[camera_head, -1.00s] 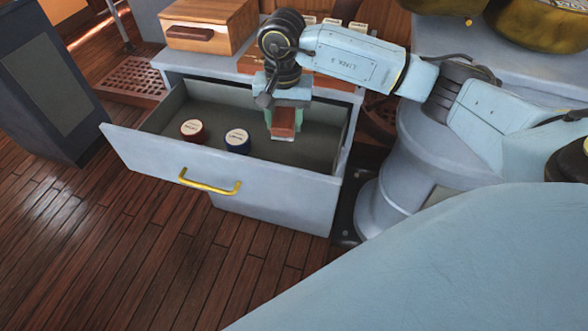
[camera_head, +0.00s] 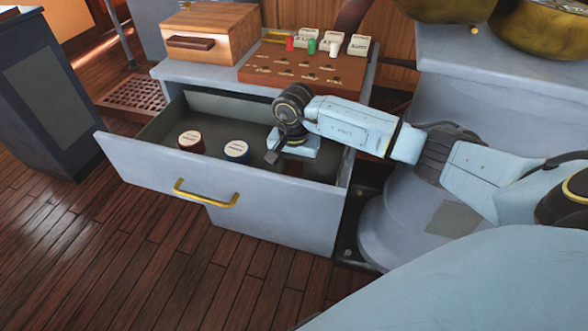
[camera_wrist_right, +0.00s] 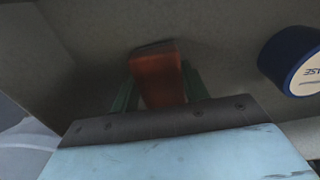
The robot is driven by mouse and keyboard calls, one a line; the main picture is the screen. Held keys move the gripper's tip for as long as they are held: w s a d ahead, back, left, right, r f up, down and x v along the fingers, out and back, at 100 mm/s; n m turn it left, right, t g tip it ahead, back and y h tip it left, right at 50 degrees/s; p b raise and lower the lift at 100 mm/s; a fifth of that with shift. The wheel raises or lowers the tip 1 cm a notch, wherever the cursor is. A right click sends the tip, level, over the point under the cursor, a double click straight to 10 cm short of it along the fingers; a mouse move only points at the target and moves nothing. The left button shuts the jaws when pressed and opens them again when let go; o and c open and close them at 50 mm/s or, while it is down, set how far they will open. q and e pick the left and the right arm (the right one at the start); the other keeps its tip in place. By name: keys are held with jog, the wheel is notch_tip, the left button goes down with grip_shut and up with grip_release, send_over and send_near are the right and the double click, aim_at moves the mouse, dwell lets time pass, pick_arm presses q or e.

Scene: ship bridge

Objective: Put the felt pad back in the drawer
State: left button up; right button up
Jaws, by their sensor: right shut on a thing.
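The drawer (camera_head: 215,199) of the grey cabinet is pulled open, with a yellow handle on its front. My right gripper (camera_head: 296,152) reaches down into its right part. In the right wrist view, its green fingers (camera_wrist_right: 158,88) are shut on a reddish-brown block, which I take for the felt pad (camera_wrist_right: 160,72). The pad is close above or on the drawer floor; I cannot tell whether it touches. In the head view, the hand and the drawer front mostly hide the pad. My left gripper is not in view.
A red-sided round tin (camera_head: 190,142) and a blue-sided one (camera_head: 236,151) stand in the drawer, left of my gripper. The blue tin also shows in the wrist view (camera_wrist_right: 296,62). A wooden box (camera_head: 210,36) and a brown panel with small pegs (camera_head: 300,68) sit on the cabinet.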

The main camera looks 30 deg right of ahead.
aim_at(294, 167)
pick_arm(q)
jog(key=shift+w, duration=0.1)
pick_arm(e)
jog(key=shift+f, duration=0.15)
jog(key=o, duration=1)
jog(key=shift+c, duration=0.2)
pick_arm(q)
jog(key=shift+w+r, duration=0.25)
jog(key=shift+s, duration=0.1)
pick_arm(e)
jog(key=shift+r, duration=0.2)
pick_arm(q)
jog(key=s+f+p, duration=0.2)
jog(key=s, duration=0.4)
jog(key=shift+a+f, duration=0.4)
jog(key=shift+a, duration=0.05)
pick_arm(e)
notch_tip(294, 167, up, 12)
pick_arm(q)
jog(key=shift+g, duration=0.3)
